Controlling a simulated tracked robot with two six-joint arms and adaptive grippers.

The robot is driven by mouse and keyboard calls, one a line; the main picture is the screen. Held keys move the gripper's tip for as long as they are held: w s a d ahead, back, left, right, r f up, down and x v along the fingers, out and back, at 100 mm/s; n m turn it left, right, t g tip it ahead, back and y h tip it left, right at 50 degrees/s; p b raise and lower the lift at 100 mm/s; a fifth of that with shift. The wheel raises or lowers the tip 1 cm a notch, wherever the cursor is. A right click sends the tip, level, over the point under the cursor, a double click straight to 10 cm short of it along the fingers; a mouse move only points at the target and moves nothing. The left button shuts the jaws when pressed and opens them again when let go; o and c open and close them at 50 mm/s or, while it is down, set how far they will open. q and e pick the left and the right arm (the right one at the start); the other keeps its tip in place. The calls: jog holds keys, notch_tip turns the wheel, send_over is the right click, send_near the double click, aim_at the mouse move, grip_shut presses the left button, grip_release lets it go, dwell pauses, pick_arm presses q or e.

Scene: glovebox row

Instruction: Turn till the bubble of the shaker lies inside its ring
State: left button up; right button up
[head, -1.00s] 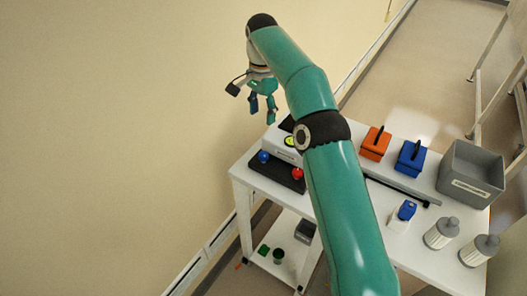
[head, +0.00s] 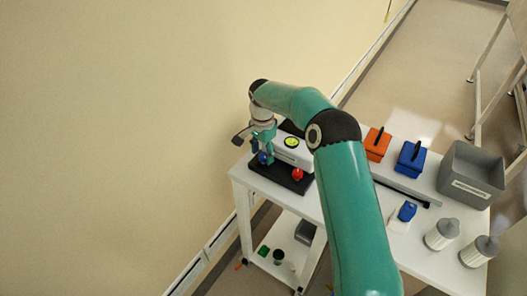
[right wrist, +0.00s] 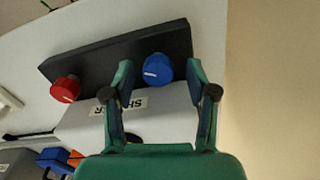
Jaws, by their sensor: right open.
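The shaker (head: 294,153) is a white box with a black front plate (head: 280,175), near the left end of the white table. A blue knob (head: 262,158) and a red knob (head: 297,174) sit on that plate. The round yellow-green bubble level (head: 291,142) is on top of the box; the bubble and ring are too small to tell apart. My right gripper (head: 263,152) is at the blue knob. In the right wrist view its open fingers (right wrist: 160,72) stand on either side of the blue knob (right wrist: 157,68), with gaps visible. The red knob (right wrist: 65,90) lies to the left.
An orange box (head: 376,145) and a blue box (head: 410,157) with black handles stand behind, near a grey bin (head: 470,174). Two white cylinders, one of them here (head: 441,234), stand at the right. A lower shelf (head: 290,252) holds small items.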

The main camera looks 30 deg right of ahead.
jog(key=shift+f, duration=0.2)
jog(key=c, duration=1.1)
jog(key=shift+d+r, duration=0.1)
jog(key=shift+n, duration=0.4)
jog(key=n+b, duration=0.1)
jog(key=n, duration=1)
jog(key=shift+r+n, duration=0.15)
jog(key=shift+n, duration=0.15)
